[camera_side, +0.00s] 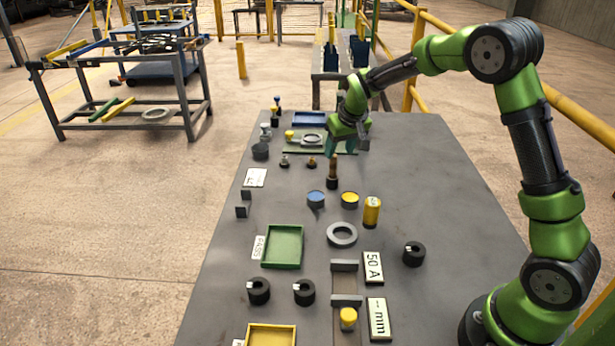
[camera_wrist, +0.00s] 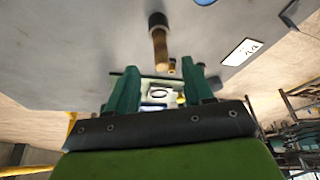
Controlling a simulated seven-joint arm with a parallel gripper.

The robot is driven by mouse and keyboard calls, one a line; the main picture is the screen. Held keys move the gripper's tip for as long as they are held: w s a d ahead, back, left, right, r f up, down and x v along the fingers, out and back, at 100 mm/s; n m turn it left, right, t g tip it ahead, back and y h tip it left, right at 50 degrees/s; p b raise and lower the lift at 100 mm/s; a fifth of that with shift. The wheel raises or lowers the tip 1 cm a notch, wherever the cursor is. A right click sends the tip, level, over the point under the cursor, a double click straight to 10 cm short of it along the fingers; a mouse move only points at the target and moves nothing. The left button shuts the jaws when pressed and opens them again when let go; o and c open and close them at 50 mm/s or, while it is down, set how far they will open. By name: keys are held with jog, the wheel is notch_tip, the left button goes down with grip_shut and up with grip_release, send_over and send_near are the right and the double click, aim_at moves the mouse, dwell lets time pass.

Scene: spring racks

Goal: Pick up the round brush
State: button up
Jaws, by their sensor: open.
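The round brush (camera_side: 333,170) looks like the upright piece with a brown wooden handle and a dark round lower end, standing on the grey table. In the wrist view it shows ahead of my fingers, with its wooden handle (camera_wrist: 160,48) toward me and its dark end farther off. My gripper (camera_side: 345,147) is above and just behind the brush in the side view. Its teal fingers (camera_wrist: 160,68) are apart with nothing between them. The handle's near end lies roughly in line with the gap between the fingers, and I cannot tell the exact distance.
A green board (camera_side: 291,150) with a ring and small knobs lies behind left. A grey ring (camera_side: 342,234) is nearer. The table's right side is mostly clear.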

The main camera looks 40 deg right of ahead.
aim_at(335, 159)
jog(key=x, duration=0.8)
jog(key=shift+w, duration=0.1)
grip_shut()
notch_tip(335, 159, up, 10)
jog(key=shift+r, duration=0.1)
dwell(0.6)
